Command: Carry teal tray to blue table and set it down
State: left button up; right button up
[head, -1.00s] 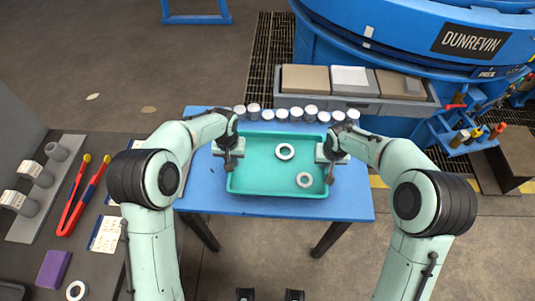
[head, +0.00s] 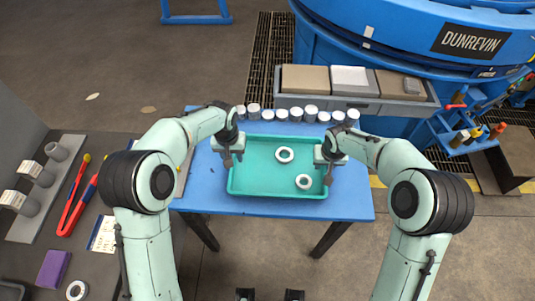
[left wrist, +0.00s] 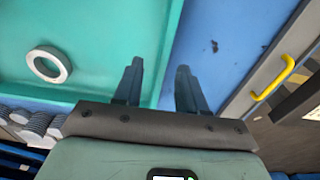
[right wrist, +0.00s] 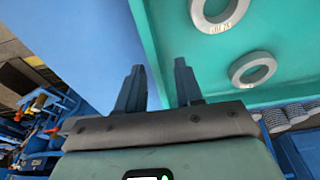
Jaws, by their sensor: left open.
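The teal tray (head: 262,189) lies on the blue table (head: 290,209) with two pale rings (head: 285,154) and (head: 304,181) in it. My left gripper (head: 232,155) is at the tray's left side. In the left wrist view its fingers (left wrist: 160,75) are apart, one over the tray and one over the table, with the tray edge (left wrist: 170,50) between them. My right gripper (head: 329,173) is at the tray's right side. In the right wrist view its fingers (right wrist: 159,75) are apart on either side of the tray edge (right wrist: 150,38). Fingertip contact cannot be told.
Several white-topped cylinders (head: 296,114) stand along the table's back edge. A grey bin with boxes (head: 355,101) and the blue furnace (head: 390,45) are behind. A dark bench (head: 75,215) with red tongs (head: 79,204) stands left. Floor is clear in front.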

pick_arm(q)
notch_tip(320, 180, up, 8)
jog(key=shift+s+r, duration=0.25)
jog(key=shift+s, duration=0.05)
pick_arm(e)
jog(key=v, duration=1.2)
